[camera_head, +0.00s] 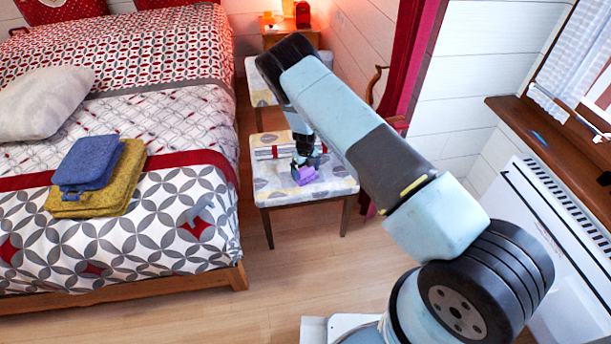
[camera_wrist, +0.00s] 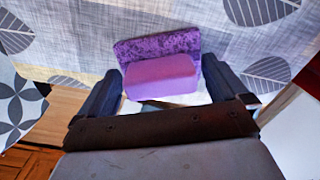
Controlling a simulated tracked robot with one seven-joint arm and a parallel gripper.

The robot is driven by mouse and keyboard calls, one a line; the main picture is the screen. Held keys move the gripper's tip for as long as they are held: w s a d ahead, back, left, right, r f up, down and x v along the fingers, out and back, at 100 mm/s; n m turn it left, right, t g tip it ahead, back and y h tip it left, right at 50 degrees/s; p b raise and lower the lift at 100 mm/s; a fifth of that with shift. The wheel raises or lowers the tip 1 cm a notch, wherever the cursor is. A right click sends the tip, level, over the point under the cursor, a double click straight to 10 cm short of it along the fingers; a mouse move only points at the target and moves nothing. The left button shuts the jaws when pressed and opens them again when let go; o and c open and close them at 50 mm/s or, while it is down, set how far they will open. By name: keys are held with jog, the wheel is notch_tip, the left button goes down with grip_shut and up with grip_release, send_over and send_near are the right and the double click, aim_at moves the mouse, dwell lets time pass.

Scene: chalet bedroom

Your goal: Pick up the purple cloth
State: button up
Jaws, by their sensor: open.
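The purple cloth (camera_head: 304,176) lies folded on the leaf-patterned seat (camera_head: 330,186) beside the bed. In the wrist view the purple cloth (camera_wrist: 160,78) shows a smooth lighter block in front of a darker, patterned part. My gripper (camera_head: 305,157) is over the seat, right at the cloth. In the wrist view my gripper (camera_wrist: 162,68) is open, with one finger on each side of the cloth's lighter part. I cannot tell whether the fingers touch it. My gripper hides some of the cloth in the head view.
A light striped stack (camera_head: 272,147) lies on the seat behind the cloth. The bed (camera_head: 150,275) at left bears a blue folded cloth (camera_head: 88,162) on a mustard one (camera_head: 122,185). A red curtain (camera_head: 408,65) hangs behind my arm. The wooden floor (camera_head: 275,285) in front is clear.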

jog(key=shift+c, duration=0.4)
jog(key=c, duration=0.9)
jog(key=shift+c, duration=0.2)
jog(key=shift+r, duration=0.1)
